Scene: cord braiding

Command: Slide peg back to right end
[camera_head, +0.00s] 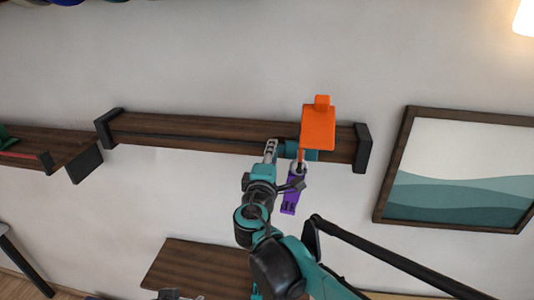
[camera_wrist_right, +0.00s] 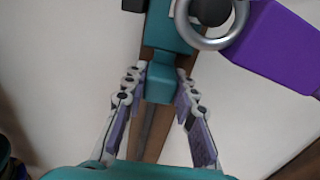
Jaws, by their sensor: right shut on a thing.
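A dark wooden rail (camera_head: 200,133) is fixed to the wall, with a black block at each end. A teal peg (camera_head: 291,149) sits on it toward the right end, a short gap from the right end block (camera_head: 361,148). My right gripper (camera_head: 283,157) reaches up from below; in the right wrist view its fingers (camera_wrist_right: 160,82) close on the lower part of the teal peg (camera_wrist_right: 160,86). An orange piece (camera_head: 318,129) covers part of the peg area. A purple tag (camera_head: 290,201) hangs below; its metal ring (camera_wrist_right: 238,28) shows beside the peg.
A framed picture (camera_head: 408,165) hangs to the right of the rail. A second wooden shelf (camera_head: 52,145) is at the left. A brown wooden surface (camera_head: 190,266) lies below. The rail left of the peg is clear.

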